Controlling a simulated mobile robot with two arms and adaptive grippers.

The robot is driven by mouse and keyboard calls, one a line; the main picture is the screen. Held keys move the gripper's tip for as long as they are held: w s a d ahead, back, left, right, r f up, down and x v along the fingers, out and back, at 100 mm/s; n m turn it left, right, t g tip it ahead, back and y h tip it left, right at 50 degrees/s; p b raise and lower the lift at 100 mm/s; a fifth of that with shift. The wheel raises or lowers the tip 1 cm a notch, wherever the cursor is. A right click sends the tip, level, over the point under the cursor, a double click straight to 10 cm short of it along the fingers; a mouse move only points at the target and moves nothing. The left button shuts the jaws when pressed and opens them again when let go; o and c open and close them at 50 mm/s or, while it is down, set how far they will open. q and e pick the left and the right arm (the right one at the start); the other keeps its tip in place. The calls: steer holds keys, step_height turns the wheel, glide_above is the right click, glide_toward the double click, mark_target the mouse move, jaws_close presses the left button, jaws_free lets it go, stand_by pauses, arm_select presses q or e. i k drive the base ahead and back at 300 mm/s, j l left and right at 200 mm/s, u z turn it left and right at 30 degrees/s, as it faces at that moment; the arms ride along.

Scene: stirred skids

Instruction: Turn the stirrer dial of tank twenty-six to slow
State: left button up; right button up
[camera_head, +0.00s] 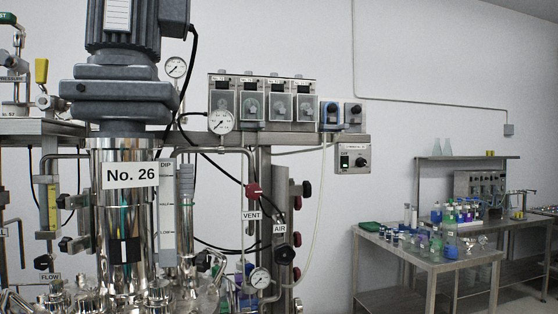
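The tank marked by the plate "No. 26" (130,174) stands at the left, with a steel column (108,215) under a grey stirrer motor (135,25). Neither of my grippers is in view.
Pump units (278,103) and a pressure gauge (221,121) are on the rack. A red "VENT" valve (253,191) and a black "AIR" knob (285,254) sit below. A bench (440,266) with bottles stands right.

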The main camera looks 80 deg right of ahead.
mark_target(360, 162)
steer(key=z, duration=3.2)
